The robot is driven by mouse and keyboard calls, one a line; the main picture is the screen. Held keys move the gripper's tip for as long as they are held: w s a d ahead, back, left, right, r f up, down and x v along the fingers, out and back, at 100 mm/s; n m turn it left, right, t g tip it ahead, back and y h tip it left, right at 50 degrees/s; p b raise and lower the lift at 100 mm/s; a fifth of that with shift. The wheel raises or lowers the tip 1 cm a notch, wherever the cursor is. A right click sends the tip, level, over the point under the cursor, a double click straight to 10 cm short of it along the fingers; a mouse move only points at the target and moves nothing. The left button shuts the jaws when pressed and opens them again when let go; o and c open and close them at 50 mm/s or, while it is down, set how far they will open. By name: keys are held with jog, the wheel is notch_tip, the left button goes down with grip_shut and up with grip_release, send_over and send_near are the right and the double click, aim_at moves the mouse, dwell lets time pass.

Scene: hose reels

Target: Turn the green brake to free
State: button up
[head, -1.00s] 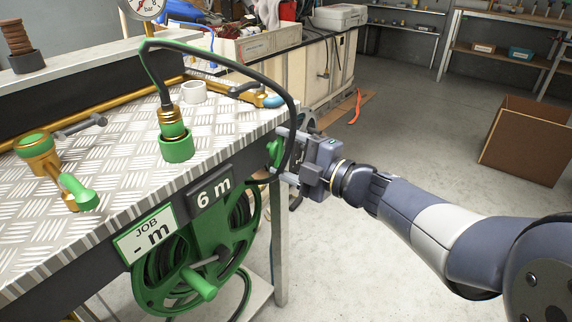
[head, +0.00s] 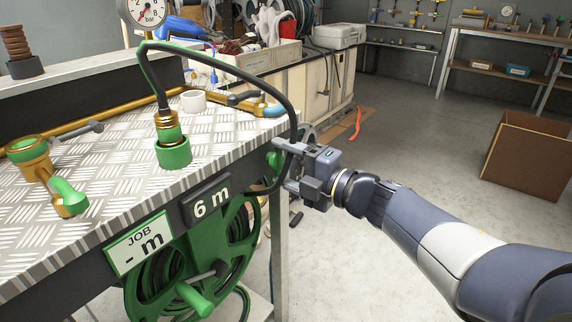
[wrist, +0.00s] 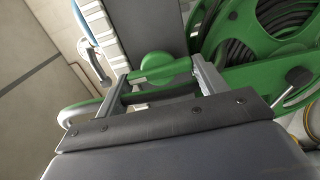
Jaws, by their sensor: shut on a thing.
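The green brake (head: 274,161) is a round hub with a short lever at the bench's right end, beside the green hose reel (head: 240,238). In the wrist view the brake (wrist: 158,68) lies between my two fingers. My gripper (head: 283,165) is shut on it, one finger at each side of the lever. The wrist view also shows my gripper (wrist: 162,85) and the spoked reel (wrist: 232,32) behind it. In the head view my gripper partly hides the brake, and I cannot read its setting.
A black hose (head: 288,100) arches from the green coupling (head: 172,150) down past my gripper. A "6 m" sign (head: 210,203) and a "JOB - m" sign (head: 140,243) hang on the bench front. A cardboard box (head: 530,155) stands on the open floor at right.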

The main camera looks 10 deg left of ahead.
jog(key=o, duration=1)
jog(key=p+v, duration=0.2)
jog(key=v, duration=0.8)
jog(key=shift+s+d, duration=0.15)
jog(key=shift+d, duration=0.2)
jog(key=shift+a+f, duration=0.1)
jog(key=b+x, duration=0.2)
jog(key=x, duration=0.8)
jog(key=shift+a, duration=0.3)
jog(key=shift+w, duration=0.2)
jog(key=shift+d, duration=0.1)
